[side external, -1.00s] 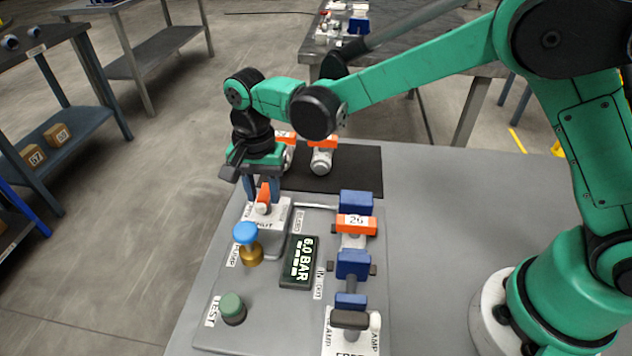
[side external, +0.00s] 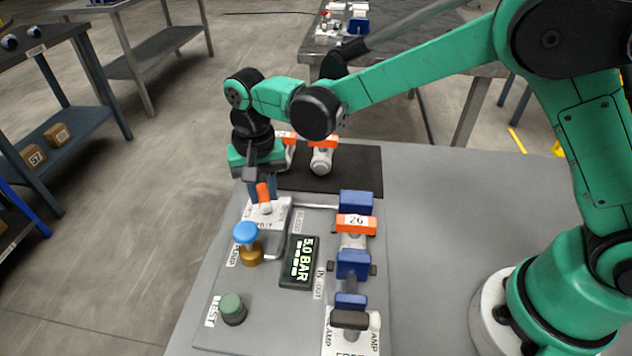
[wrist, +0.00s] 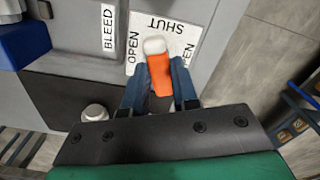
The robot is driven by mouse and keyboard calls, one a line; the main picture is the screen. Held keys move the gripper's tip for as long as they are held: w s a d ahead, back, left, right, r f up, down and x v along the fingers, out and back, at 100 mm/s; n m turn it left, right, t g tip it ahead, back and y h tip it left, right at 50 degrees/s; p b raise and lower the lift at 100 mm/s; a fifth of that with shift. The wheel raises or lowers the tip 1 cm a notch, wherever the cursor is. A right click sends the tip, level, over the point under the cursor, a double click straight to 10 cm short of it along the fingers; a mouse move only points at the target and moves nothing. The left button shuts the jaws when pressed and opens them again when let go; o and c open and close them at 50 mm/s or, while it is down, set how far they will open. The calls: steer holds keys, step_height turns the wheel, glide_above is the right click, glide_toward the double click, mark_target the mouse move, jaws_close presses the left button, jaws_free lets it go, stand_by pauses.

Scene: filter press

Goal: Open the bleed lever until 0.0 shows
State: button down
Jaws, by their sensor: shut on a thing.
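The bleed lever (side external: 263,193) has an orange handle on a white block at the far left of the grey panel. In the wrist view the orange lever (wrist: 160,73) stands between my two blue fingers, with its white end past them. My gripper (side external: 262,188) is shut on the lever. "OPEN" and "SHUT" labels lie around it in the wrist view. The pressure display (side external: 300,262) reads 5.0 BAR. The lever's lower part is partly hidden by my fingers.
A blue-topped brass pump knob (side external: 246,240) and a green test button (side external: 232,308) stand nearer on the panel. A row of blue blocks with an orange piece marked 26 (side external: 356,224) runs along the right. A black mat (side external: 345,170) with orange-topped fittings lies behind.

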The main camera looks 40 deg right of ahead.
mark_target(264, 193)
steer(key=n, duration=1.3)
steer(key=shift+n, duration=0.3)
stand_by(0.3)
steer(key=c, duration=0.7)
jaws_free()
steer(key=shift+r, duration=2.85)
